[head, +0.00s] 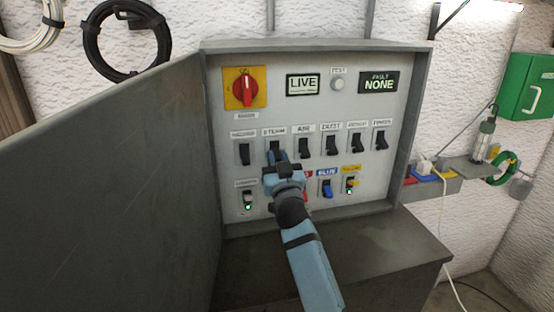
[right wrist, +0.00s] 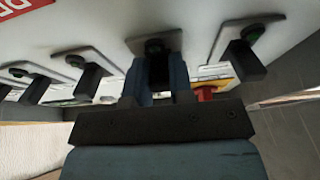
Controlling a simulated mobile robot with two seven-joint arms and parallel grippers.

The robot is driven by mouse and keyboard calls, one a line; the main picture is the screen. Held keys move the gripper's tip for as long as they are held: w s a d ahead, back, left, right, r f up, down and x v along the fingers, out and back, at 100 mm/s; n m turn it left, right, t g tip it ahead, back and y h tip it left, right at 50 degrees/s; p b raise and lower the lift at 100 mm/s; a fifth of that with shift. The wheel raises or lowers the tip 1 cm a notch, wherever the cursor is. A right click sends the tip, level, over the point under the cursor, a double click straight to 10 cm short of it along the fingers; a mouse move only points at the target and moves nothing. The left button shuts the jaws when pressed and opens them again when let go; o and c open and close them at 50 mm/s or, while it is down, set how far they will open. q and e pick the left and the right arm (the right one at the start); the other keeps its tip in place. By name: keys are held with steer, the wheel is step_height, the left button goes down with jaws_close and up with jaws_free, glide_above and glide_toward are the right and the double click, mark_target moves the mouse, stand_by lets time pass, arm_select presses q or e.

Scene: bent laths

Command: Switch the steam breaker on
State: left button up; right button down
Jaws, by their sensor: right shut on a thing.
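The steam breaker (head: 274,145) is a black lever under a "STEAM" label, second from the left in the upper row of the grey panel. My right gripper (head: 279,159) is in front of it and covers its lower part. In the right wrist view, the black lever (right wrist: 158,68) stands between the two blue fingers of the gripper (right wrist: 157,82), which is shut on it. Whether the lever is up or down is hard to tell. My left gripper is out of view.
An air breaker (head: 304,146) is close on the right, and another black breaker (head: 244,154) on the left. The cabinet door (head: 110,190) stands open on the left. The fault display (head: 379,82) reads NONE.

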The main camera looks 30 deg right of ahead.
mark_target(275, 149)
steer(key=r+g+p, duration=0.1)
steer(key=p, duration=0.4)
steer(key=r+g+y+p, duration=0.1)
steer(key=g+p, duration=0.1)
steer(key=p, duration=0.4)
steer(key=shift+s+g, duration=0.2)
steer(key=shift+g, duration=0.1)
steer(key=shift+g+p, duration=0.3)
steer(key=shift+g, duration=0.1)
steer(key=shift+g+y, duration=0.3)
steer(key=shift+g, duration=0.2)
steer(key=shift+r+g, duration=0.1)
steer(key=shift+g, duration=0.2)
steer(key=shift+r+g, duration=0.1)
steer(key=shift+g, duration=0.3)
steer(key=shift+w+r+g+y, duration=0.1)
steer(key=shift+r+g+y, duration=0.1)
steer(key=shift+g+y, duration=0.5)
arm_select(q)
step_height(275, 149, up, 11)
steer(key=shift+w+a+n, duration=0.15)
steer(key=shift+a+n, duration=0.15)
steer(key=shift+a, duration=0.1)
arm_select(e)
steer(key=shift+r+g, duration=0.1)
steer(key=shift+g, duration=0.7)
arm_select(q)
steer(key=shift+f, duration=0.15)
